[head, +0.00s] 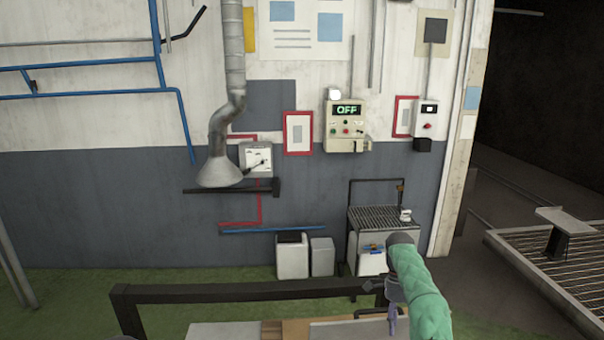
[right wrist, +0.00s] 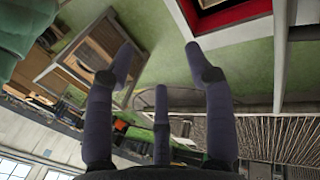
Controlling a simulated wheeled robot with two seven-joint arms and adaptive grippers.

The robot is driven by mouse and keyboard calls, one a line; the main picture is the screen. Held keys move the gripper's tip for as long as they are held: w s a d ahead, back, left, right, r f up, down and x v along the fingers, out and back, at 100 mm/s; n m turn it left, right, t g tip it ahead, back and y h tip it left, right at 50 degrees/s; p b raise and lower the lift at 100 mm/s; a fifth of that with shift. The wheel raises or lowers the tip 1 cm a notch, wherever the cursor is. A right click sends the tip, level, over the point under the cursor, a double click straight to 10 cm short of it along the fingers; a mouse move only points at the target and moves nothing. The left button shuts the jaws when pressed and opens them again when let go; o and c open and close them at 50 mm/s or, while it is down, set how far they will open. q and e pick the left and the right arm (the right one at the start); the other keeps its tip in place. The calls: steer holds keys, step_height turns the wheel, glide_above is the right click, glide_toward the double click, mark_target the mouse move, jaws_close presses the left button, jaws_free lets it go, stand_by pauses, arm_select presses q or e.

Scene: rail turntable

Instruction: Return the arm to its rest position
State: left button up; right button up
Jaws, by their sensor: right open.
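My right arm (head: 425,292), in a green sleeve, reaches in from the bottom of the head view, right of the middle. Its wrist is bent downward.
A dark rail (head: 240,292) and a pale bench top (head: 220,331) are at the bottom of the head view. Beyond stand a grated stand (head: 385,217) and white bins (head: 292,258). A control box reading OFF (head: 347,128) hangs on the wall. Green floor (head: 200,265) is open at left.

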steer(key=s+a+f+n+t+y, duration=0.1)
steer(key=a+f+n, duration=0.15)
steer(key=f, duration=0.65)
steer(key=s+a+f+n, duration=0.1)
steer(key=a+f+n, duration=0.15)
steer(key=f, duration=0.65)
steer(key=s+a+f+n+y, duration=0.2)
steer(key=s+a+f+n, duration=0.25)
steer(key=s+f, duration=0.45)
steer(key=s+a+f+n+t+y, duration=0.1)
steer(key=s+a+f, duration=0.15)
steer(key=s, duration=0.35)
steer(key=s+a+f+n+t, duration=0.1)
steer(key=s+a+f, duration=0.1)
steer(key=s+f, duration=0.3)
steer(key=s+a+r+n+t, duration=0.1)
steer(key=s+a+r+n, duration=0.15)
steer(key=s, duration=1.45)
arm_select(q)
step_height(320, 180, down, 20)
steer(key=b, duration=2)
arm_select(e)
step_height(320, 180, down, 18)
steer(key=w+a, duration=0.1)
steer(key=w, duration=0.1)
steer(key=shift+w+a+n, duration=0.15)
steer(key=shift+a+n, duration=0.2)
steer(key=shift+n, duration=0.05)
